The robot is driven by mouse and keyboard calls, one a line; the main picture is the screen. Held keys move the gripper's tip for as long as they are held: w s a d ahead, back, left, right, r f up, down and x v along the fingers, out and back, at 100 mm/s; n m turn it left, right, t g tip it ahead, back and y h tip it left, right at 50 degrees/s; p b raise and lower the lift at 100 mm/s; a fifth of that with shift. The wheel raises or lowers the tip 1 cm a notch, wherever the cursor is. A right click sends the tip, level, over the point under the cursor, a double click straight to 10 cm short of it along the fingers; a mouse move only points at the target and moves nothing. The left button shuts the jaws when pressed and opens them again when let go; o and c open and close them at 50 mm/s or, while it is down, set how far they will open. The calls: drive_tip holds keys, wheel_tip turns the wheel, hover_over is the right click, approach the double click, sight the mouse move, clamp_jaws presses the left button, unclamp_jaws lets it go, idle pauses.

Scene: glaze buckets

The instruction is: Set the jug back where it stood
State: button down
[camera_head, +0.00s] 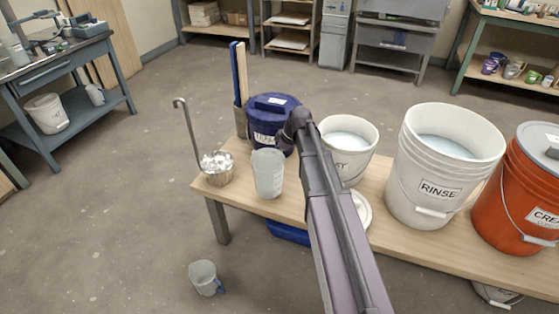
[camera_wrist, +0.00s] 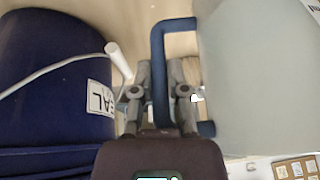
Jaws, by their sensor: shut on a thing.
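A pale translucent jug (camera_head: 268,172) is upright at the front left part of the wooden bench, in front of the blue lidded bucket (camera_head: 270,118). I cannot tell whether its base touches the bench. In the wrist view the jug (camera_wrist: 258,75) fills the right side, and its blue handle (camera_wrist: 175,27) runs between the fingers of my gripper (camera_wrist: 161,85). My gripper is shut on that handle. In the head view my arm hides the handle and most of the fingers. The blue bucket (camera_wrist: 45,75) is close on the left in the wrist view.
A metal pot with a ladle (camera_head: 218,172) stands left of the jug. A white bucket (camera_head: 347,165), a RINSE bucket (camera_head: 410,190) and an orange bucket (camera_head: 510,205) stand to the right. Another pale jug with a blue handle (camera_head: 204,275) is on the floor.

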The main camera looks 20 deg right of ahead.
drive_tip(key=shift+w+d+f, duration=0.1)
drive_tip(key=shift+w+d, duration=0.05)
drive_tip(key=shift+w, duration=0.4)
drive_tip(key=shift+w+d, duration=0.15)
drive_tip(key=shift+w, duration=0.4)
drive_tip(key=shift+f, duration=0.1)
drive_tip(key=shift+f+b, duration=1.65)
drive_tip(key=shift+b, duration=0.2)
drive_tip(key=shift+f, duration=0.2)
drive_tip(key=c, duration=0.6)
unclamp_jaws()
drive_tip(key=shift+c, duration=0.2)
drive_tip(key=shift+r, duration=0.25)
